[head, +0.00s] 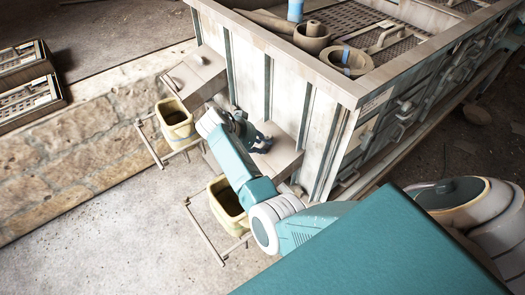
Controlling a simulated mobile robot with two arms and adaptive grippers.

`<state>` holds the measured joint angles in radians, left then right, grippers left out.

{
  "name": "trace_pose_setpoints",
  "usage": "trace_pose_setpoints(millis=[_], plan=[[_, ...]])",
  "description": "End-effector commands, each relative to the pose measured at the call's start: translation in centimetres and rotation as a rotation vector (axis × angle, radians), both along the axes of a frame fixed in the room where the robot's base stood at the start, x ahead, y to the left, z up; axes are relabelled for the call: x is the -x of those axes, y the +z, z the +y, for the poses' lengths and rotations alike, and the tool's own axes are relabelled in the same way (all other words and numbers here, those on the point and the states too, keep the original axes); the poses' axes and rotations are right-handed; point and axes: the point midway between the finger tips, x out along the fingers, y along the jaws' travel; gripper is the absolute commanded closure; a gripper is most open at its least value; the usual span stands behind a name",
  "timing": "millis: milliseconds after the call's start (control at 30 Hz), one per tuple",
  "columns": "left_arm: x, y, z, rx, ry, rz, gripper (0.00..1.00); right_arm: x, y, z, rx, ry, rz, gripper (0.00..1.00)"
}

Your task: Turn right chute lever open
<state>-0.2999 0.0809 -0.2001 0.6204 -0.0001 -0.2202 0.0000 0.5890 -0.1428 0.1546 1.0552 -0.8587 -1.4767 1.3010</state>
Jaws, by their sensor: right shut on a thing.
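The right chute (284,158) is a pale box on the side of the large wooden bench. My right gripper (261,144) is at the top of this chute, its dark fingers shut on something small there. That is where the right chute lever sits, but the fingers and arm hide it, so its angle cannot be told. My teal and white right arm crosses in front of the chute's left part. My left gripper is not in view.
The left chute (194,76) has a small knob on it. A yellow bucket (175,122) in a frame stands below it; another yellow bucket (226,203) is below the right chute, partly behind my arm. Bowls (312,37) stand on the bench (345,92).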

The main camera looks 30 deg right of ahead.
Motion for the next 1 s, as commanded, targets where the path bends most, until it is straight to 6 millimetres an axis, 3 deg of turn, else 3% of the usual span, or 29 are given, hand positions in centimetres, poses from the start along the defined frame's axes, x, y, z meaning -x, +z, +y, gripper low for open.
trace_pose_setpoints(millis=[33,233,800,833,933,1000], plan=[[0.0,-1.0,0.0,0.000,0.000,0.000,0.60,-0.2,-0.4,0.1,-0.002,-0.022,-0.009,1.00],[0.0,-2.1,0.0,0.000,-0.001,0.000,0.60,-0.3,-0.2,0.1,-0.002,-0.091,-0.027,1.00],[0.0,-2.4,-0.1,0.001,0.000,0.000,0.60,-0.3,0.0,0.1,-0.003,-0.121,-0.035,1.00],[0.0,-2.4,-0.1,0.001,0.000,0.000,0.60,-0.3,0.0,0.1,-0.003,-0.121,-0.035,0.74],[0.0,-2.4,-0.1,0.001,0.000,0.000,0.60,-0.3,0.0,0.1,-0.003,-0.121,-0.035,0.56],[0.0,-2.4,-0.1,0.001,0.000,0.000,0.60,-0.3,0.0,0.1,-0.003,-0.121,-0.035,0.56]])
